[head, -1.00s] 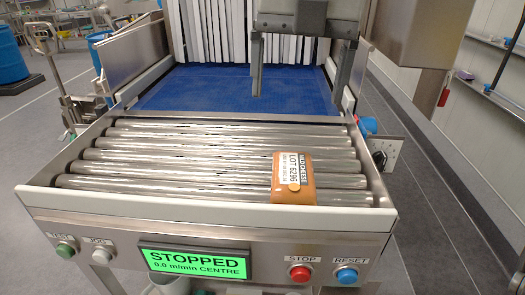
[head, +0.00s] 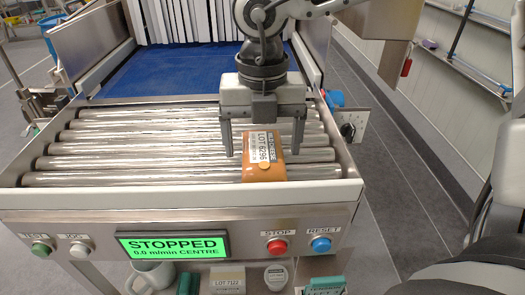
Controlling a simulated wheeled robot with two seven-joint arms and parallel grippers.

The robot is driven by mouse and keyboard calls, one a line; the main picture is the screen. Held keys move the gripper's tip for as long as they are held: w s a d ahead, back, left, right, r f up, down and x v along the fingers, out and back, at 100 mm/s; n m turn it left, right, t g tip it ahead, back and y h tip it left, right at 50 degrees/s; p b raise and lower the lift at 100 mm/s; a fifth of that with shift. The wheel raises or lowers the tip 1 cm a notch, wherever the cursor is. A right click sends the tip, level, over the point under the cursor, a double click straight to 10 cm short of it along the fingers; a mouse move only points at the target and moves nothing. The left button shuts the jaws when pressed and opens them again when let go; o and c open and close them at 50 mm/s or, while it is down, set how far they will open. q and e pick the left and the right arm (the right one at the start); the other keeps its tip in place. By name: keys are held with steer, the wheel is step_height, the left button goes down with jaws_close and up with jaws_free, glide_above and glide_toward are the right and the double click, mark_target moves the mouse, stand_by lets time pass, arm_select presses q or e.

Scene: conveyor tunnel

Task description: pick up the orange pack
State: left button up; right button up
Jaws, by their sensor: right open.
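The orange pack (head: 263,168) lies on the steel rollers near the front rail, right of the middle. It carries a white label reading LOT 6296 and a small round orange spot. My right gripper (head: 264,153) is open and points down, with its two fingers spread to the left and right of the pack in the picture. I cannot tell whether the fingertips are level with the pack or still above it. The gripper holds nothing. My left gripper is not in view.
The roller bed (head: 130,150) is otherwise bare, with a blue belt (head: 170,70) and strip curtain behind. A raised front rail (head: 120,198) edges it. The front panel has buttons and a STOPPED display (head: 173,246). A mug (head: 150,276) and small items stand below.

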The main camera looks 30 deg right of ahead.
steer(key=shift+f, duration=1.2)
steer(key=c, duration=1.4)
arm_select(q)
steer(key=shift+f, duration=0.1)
arm_select(e)
steer(key=shift+o, duration=0.2)
steer(key=shift+r, duration=0.1)
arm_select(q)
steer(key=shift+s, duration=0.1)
arm_select(e)
steer(key=shift+w+r, duration=0.1)
steer(key=shift+r, duration=0.4)
step_height(320, 180, up, 2)
steer(key=shift+d+r, duration=0.15)
steer(key=shift+r, duration=0.1)
arm_select(q)
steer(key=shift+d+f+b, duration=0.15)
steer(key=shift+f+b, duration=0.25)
steer(key=shift+b, duration=0.75)
arm_select(e)
steer(key=d+r, duration=0.9)
steer(key=d, duration=0.4)
steer(key=shift+d+r, duration=0.25)
steer(key=shift+d, duration=0.15)
